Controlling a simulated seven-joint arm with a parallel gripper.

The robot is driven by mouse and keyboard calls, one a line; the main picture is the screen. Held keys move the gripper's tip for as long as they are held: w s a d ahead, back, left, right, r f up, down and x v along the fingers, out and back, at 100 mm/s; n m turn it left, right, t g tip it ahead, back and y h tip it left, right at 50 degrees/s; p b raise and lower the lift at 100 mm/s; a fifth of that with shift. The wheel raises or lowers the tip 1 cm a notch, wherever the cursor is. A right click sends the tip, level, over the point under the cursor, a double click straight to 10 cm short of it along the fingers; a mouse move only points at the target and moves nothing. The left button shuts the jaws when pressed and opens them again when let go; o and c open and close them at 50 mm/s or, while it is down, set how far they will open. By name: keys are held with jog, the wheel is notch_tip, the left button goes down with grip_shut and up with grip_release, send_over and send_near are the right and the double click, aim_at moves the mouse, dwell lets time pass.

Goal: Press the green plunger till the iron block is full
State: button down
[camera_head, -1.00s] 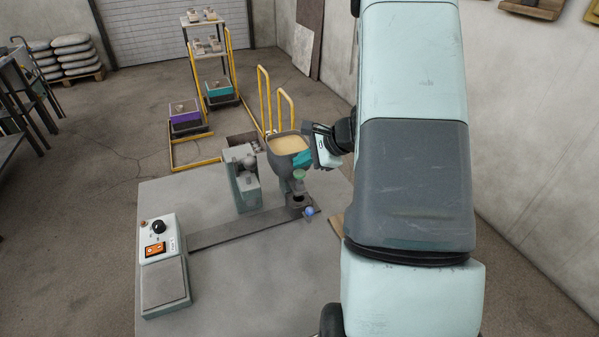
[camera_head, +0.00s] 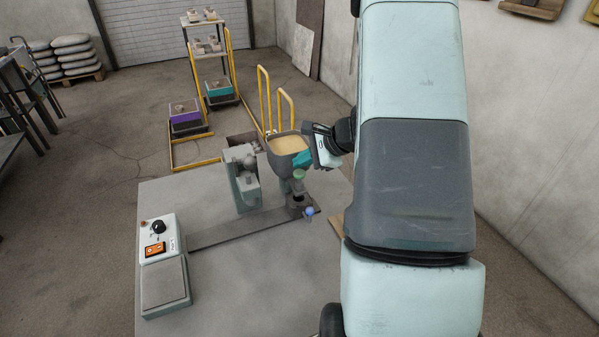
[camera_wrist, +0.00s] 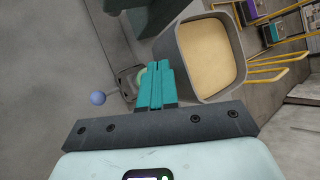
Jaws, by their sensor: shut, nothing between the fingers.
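The green plunger (camera_head: 299,175) stands on the front of the grey machine, just below the hopper.
A hopper (camera_head: 288,145) of tan material stands beside my fingers. A blue ball knob (camera_head: 309,211) sticks out at the front. A control box (camera_head: 159,240) with a black dial and a plate (camera_head: 165,284) is at the table's left. The table (camera_head: 250,290) is clear in front.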

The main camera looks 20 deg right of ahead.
aim_at(303, 174)
jog(key=shift+f, duration=0.2)
jog(key=shift+f, duration=0.25)
jog(key=shift+f, duration=1)
dwell(0.9)
jog(key=shift+r, duration=1.4)
jog(key=shift+r, duration=2.55)
